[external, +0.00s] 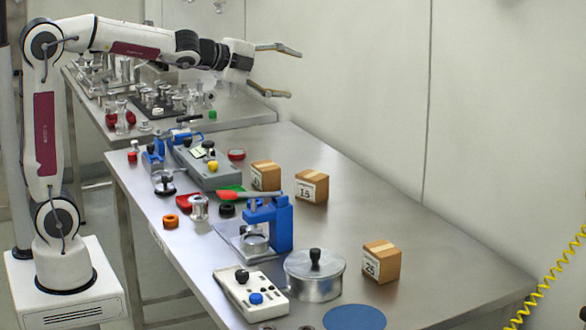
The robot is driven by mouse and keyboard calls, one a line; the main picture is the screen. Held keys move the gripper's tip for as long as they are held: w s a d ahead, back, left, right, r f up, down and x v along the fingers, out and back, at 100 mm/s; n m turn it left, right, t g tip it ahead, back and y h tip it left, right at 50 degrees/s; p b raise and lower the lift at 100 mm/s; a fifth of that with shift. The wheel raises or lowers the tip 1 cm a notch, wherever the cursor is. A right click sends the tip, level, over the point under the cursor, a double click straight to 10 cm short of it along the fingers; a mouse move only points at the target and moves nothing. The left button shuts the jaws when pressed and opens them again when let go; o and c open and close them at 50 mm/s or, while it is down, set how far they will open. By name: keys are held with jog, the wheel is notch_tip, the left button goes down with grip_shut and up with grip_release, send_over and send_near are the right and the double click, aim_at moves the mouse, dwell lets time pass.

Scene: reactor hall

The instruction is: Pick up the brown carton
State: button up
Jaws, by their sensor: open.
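Three brown cartons with lighter tape strips and white number labels stand on the steel table. One brown carton (382,262) is at the right, near the lidded pot, and its label seems to read 25. A second brown carton (312,187) is near the table's middle, labelled 15. A third brown carton (266,175) stands just left of it, its label partly hidden. My gripper (292,73) is open and empty, stretched out to the right high above the table, clear of all the cartons.
A steel pot (314,279) with a black knob, a blue press (276,222), a control box (250,294) and a blue disc (354,317) crowd the front. A grey device (208,168) stands further back. The table's right side is mostly clear, beside a wall.

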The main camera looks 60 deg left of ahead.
jog(key=w+d+m+t+h, duration=0.1)
jog(key=w+d+m+h, duration=0.5)
jog(key=w+m, duration=0.4)
jog(key=w+d+f+m+g+h, duration=0.2)
jog(key=w+d+f+m+h, duration=0.4)
jog(key=d+m, duration=0.45)
jog(key=m+g+h, duration=0.3)
jog(key=m+g, duration=0.9)
jog(key=m, duration=0.5)
send_near(378, 243)
jog(key=shift+n, duration=0.25)
jog(key=d, duration=0.1)
jog(key=w+d, duration=0.1)
jog(key=d, duration=0.2)
jog(key=shift+w+d+f, duration=0.2)
jog(key=shift+d+f, duration=0.05)
jog(key=shift+f, duration=0.1)
jog(key=shift+s+f+g, duration=0.3)
jog(key=shift+f+g, duration=0.05)
jog(key=shift+g, duration=0.15)
jog(key=shift+x, duration=1.25)
jog(key=shift+d, duration=0.1)
